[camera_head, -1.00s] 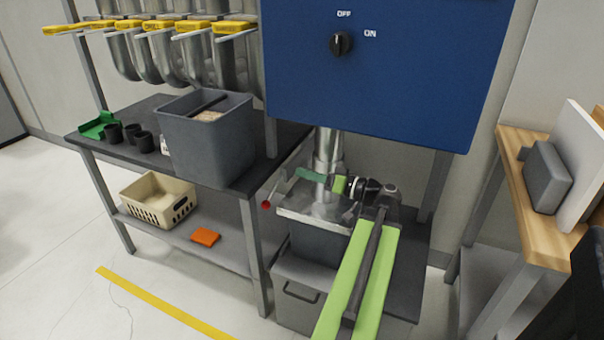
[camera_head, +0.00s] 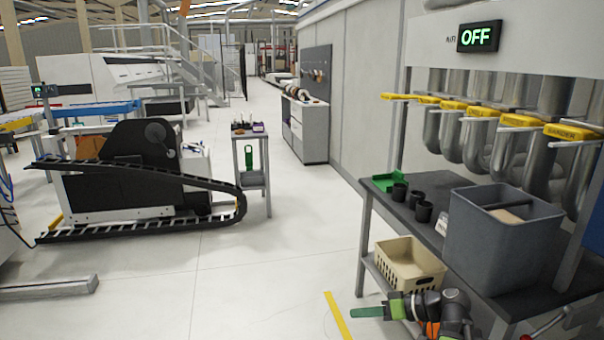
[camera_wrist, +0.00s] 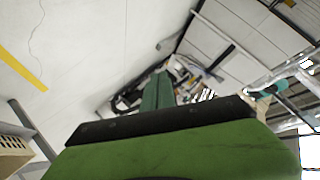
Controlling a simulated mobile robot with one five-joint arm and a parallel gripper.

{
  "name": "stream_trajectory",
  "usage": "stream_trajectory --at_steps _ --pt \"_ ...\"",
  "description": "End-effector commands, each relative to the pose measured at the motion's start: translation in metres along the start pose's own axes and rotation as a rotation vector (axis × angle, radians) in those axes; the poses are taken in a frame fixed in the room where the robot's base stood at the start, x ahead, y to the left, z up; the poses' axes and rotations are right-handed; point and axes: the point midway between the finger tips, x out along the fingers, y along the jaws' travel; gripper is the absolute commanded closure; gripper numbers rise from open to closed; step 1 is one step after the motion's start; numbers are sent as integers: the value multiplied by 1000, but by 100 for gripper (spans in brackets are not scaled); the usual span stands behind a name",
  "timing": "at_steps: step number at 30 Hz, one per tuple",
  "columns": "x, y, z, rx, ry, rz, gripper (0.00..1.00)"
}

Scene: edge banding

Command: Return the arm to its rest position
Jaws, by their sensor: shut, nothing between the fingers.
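My gripper (camera_head: 367,312) is at the lower right of the head view, pointing left, in front of the grey workbench (camera_head: 372,205). Its green fingers are together with nothing between them. In the wrist view the closed green fingers (camera_wrist: 158,92) point out over the pale floor, with the wide green gripper body below them. Part of my arm behind the gripper runs out of the bottom of the head view.
A beige basket (camera_head: 410,266) sits on the bench's lower shelf, close behind my gripper. A grey bin (camera_head: 500,250) and black cups (camera_head: 399,192) stand on top. A black cable-track machine (camera_head: 140,180) is at left. Open floor (camera_head: 240,290) lies between.

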Motion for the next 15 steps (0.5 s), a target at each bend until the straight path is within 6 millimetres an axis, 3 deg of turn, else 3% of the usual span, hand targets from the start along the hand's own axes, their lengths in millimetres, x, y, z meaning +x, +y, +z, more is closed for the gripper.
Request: stream_trajectory --at_steps 1,3,7,11,15 --pt "35 -14 14 -1 -103 1 100" --pt "70 -26 35 6 -233 30 100" --pt "112 -39 73 21 -444 128 100" --pt "128 -36 106 50 -618 299 100" --pt "106 -7 125 131 -713 547 100"
